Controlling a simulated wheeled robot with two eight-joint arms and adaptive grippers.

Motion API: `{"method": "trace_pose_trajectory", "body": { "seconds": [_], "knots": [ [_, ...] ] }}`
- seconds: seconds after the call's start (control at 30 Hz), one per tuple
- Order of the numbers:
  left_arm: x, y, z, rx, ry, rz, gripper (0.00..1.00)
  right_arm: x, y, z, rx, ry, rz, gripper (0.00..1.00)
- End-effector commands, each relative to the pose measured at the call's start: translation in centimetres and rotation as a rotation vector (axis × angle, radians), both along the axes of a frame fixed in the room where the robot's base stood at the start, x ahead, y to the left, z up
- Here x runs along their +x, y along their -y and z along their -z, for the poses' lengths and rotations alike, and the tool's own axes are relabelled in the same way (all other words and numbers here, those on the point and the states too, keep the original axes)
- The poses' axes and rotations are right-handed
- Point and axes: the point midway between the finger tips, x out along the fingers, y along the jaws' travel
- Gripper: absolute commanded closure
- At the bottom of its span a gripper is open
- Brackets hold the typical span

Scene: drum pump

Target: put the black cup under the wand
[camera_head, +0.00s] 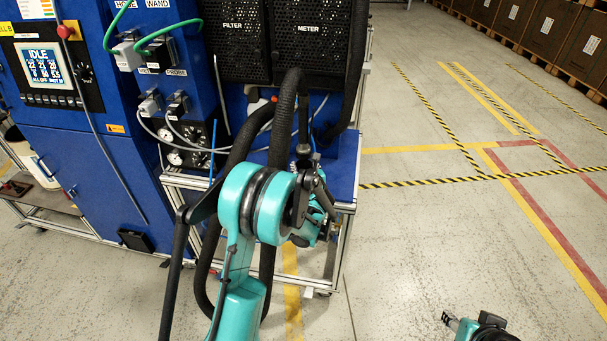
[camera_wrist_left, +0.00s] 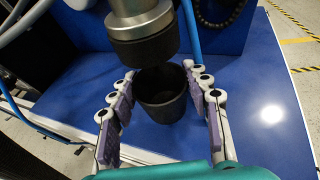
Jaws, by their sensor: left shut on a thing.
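The black cup (camera_wrist_left: 162,106) stands upright between the two fingers of my left gripper (camera_wrist_left: 160,80) in the left wrist view, low over or on the blue worktop. The gripper is shut on the cup's sides. The wand's grey and black end (camera_wrist_left: 143,38) comes down from above and overlaps the cup's rim in this view; I cannot tell the gap between them. In the head view the wand (camera_head: 303,147) hangs from a black hose, and my left gripper (camera_head: 312,218) is mostly hidden behind my arm, as is the cup. Part of my right gripper (camera_head: 451,321) shows at the bottom right; its jaws are unclear.
The blue worktop (camera_head: 343,170) has bare room to the right of the cup. Thick black hose (camera_head: 284,110) loops beside my left arm. The blue cabinet (camera_head: 105,190) with screen and the black filter and meter boxes stand behind. The floor at right is open.

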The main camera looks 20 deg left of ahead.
Motion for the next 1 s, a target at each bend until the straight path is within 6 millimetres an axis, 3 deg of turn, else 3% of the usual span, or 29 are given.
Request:
{"method": "trace_pose_trajectory", "body": {
  "seconds": [0.1, 0.3, 0.67, 0.7, 0.77, 1.0],
  "knots": [
    [0.9, -0.7, 0.0, 0.000, 0.001, -0.001, 0.76, 0.0, 0.0, 0.3, 0.000, 0.000, 0.000, 0.57],
    [0.7, -0.5, 3.6, 0.000, 0.001, 0.001, 0.76, 0.0, 0.0, 2.5, 0.000, 0.000, 0.000, 0.57],
    [0.7, -0.5, 3.7, 0.001, 0.001, 0.000, 0.76, 0.0, 0.0, 2.4, 0.000, 0.000, 0.000, 0.57],
    [0.7, -0.5, 3.8, 0.001, 0.001, 0.000, 0.50, 0.0, 0.0, 2.4, 0.000, 0.000, 0.000, 0.57],
    [0.7, -0.5, 3.7, 0.000, 0.000, 0.000, 0.34, 0.0, 0.0, 2.3, 0.000, 0.000, 0.000, 0.57],
    [0.7, -0.5, 3.7, 0.000, 0.000, 0.000, 0.32, 0.0, 0.0, 2.3, 0.000, 0.000, 0.000, 0.57]
  ]
}}
